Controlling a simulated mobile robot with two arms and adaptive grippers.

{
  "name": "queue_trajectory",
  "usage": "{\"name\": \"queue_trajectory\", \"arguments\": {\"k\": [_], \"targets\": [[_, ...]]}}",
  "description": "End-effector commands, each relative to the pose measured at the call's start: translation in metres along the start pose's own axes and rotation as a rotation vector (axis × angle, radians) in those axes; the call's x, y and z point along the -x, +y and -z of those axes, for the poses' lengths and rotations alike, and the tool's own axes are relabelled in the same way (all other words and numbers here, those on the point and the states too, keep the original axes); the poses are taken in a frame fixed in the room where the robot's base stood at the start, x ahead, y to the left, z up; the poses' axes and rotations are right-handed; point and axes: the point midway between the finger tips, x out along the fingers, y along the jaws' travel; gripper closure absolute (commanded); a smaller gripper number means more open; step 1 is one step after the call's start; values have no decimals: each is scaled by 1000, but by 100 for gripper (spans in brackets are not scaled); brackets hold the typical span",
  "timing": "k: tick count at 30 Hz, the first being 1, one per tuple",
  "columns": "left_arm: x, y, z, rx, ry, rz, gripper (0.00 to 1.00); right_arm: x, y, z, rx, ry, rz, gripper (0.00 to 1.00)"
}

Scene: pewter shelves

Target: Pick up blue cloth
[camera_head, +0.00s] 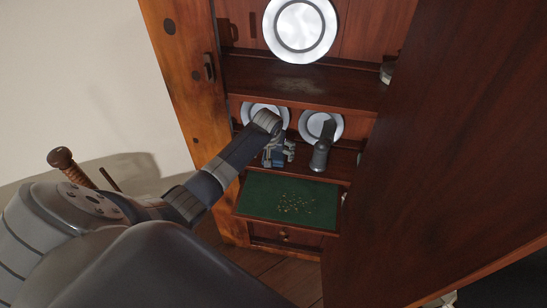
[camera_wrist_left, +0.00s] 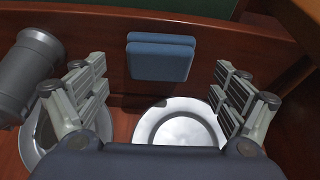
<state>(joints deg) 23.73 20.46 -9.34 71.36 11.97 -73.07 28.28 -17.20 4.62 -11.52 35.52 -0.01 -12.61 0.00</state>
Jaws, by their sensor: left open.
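The blue cloth (camera_wrist_left: 160,57) is a small folded stack on the brown wooden shelf, in the upper middle of the left wrist view. My left gripper (camera_wrist_left: 161,80) is open, with one finger on each side of the cloth and clear gaps to it. In the head view my left gripper (camera_head: 275,155) is inside the cabinet at the lower shelf, in front of the left plate. There my arm and fingers largely cover the cloth's place. My right gripper is not in view.
A grey pewter jug (camera_head: 320,156) stands beside my gripper. Plates lean behind at left (camera_head: 250,111) and right (camera_head: 334,120). A large plate (camera_head: 300,30) is on the upper shelf. A green-lined drawer (camera_head: 255,195) juts out below. A dark wooden door (camera_head: 440,150) fills the right.

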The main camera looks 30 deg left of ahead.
Motion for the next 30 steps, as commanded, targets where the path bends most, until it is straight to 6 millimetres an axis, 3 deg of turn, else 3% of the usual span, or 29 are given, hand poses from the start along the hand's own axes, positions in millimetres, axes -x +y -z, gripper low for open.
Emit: {"name": "queue_trajectory", "arguments": {"k": [6,14,15,21,30], "targets": [[-20,0,0,0,0,0,10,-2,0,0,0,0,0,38],[-23,0,0,-1,1,0,10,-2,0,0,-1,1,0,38],[-23,0,0,-1,1,0,12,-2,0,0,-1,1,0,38],[-23,0,-1,-1,0,0,55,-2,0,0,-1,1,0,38],[-23,0,-1,-1,-1,0,56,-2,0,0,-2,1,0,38]]}}
